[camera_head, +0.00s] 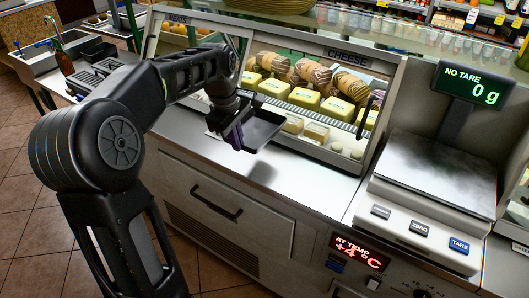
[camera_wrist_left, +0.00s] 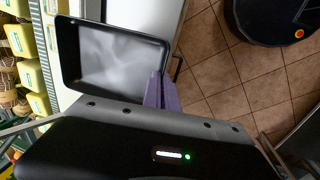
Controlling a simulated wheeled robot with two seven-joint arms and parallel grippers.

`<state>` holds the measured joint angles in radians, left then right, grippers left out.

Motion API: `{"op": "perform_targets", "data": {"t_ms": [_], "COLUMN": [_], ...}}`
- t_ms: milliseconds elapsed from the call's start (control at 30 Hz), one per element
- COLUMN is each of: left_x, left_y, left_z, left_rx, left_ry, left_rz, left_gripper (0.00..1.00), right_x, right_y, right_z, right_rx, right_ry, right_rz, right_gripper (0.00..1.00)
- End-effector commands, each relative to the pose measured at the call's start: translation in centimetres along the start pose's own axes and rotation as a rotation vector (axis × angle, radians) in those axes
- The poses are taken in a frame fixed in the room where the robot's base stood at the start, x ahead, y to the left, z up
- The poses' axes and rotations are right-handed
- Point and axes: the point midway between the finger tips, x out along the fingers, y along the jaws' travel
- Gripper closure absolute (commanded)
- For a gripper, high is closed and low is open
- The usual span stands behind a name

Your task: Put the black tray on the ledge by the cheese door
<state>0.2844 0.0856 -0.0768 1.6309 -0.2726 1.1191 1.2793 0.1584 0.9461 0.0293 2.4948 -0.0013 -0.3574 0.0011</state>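The black tray (camera_head: 266,128) is a shallow rectangular tray in front of the cheese case. My left gripper (camera_head: 235,136) has purple fingers shut on the tray's near left rim. The tray looks roughly level, and a shadow on the metal ledge (camera_head: 305,185) below suggests it is held above the ledge. In the left wrist view, the empty tray (camera_wrist_left: 115,62) reaches out from the purple fingers (camera_wrist_left: 162,92). The cheese door (camera_head: 345,148) is a glass panel with a dark handle, under the CHEESE sign, and appears closed. My right gripper is not in view.
A scale (camera_head: 435,172) reading 0 g stands right of the ledge. Yellow cheeses (camera_head: 305,98) lie behind the glass. Black trays (camera_head: 88,80) and a brown bottle (camera_head: 62,58) stand on the far-left counter. The ledge is bare between the tray and the scale.

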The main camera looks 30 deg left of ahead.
Motion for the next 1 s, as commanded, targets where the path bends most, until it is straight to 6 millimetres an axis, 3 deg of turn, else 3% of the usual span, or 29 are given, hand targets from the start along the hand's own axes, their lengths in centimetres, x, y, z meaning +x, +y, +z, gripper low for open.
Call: {"op": "perform_targets", "data": {"t_ms": [333,700,1000], "left_x": [0.2,5.6,6.1], "left_y": [-0.1,-1.2,-1.2], "left_z": [0.0,0.0,0.0], "left_rx": [0.000,0.000,0.001], "left_ry": [0.000,0.000,0.000], "left_rz": [0.000,-0.002,0.001], "left_gripper": [1.00,1.00,1.00], "right_x": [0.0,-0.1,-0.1], "right_y": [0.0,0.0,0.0], "right_z": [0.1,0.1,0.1], "right_rx": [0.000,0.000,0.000], "right_ry": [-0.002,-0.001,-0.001], "right_rz": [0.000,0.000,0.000], "right_gripper": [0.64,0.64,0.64]}}
